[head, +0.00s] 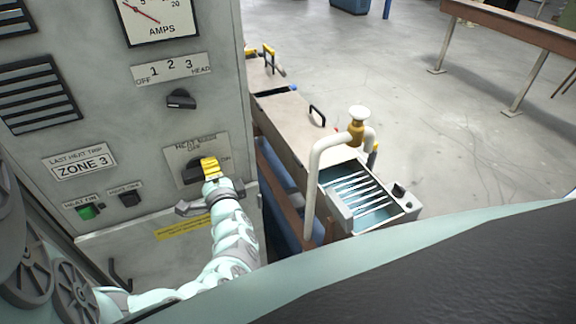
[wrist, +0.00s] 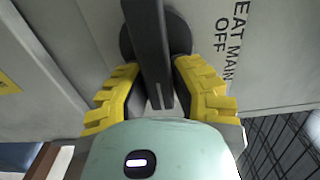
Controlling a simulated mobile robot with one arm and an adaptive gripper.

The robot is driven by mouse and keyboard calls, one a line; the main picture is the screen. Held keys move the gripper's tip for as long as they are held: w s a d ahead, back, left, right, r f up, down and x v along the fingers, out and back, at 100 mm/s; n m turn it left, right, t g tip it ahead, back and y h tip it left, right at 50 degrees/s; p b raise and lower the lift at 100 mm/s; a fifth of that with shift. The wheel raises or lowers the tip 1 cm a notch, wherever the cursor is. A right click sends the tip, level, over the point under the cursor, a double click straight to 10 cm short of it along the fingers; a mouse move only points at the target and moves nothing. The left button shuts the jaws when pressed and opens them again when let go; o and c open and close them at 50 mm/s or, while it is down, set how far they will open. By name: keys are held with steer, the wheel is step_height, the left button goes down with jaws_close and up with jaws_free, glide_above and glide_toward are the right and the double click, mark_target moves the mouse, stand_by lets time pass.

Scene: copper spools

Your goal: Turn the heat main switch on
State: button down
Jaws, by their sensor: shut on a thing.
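The heat main switch (head: 191,173) is a dark round knob with a bar handle on the grey cabinet. Its plate is marked OFF above the knob and ON at the right. My gripper (head: 210,166), with yellow ribbed fingers, is shut on the handle. In the wrist view the dark bar of the switch (wrist: 149,45) runs between the two fingertips of my gripper (wrist: 156,85). There the bar lies crosswise to the OFF side, roughly toward the ON side. My fingers partly hide the knob in the head view.
Above are a selector knob (head: 181,99) and an amps meter (head: 158,18). A machine bed with a white pipe (head: 312,190) stands right of the cabinet. Open floor lies beyond.

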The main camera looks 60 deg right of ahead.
steer(key=shift+f, duration=0.15)
stand_by(0.3)
steer(key=c, duration=0.8)
jaws_free()
steer(key=shift+s+a, duration=0.25)
steer(key=shift+s, duration=0.3)
steer(key=v, duration=1)
steer(key=shift+s+a, duration=0.3)
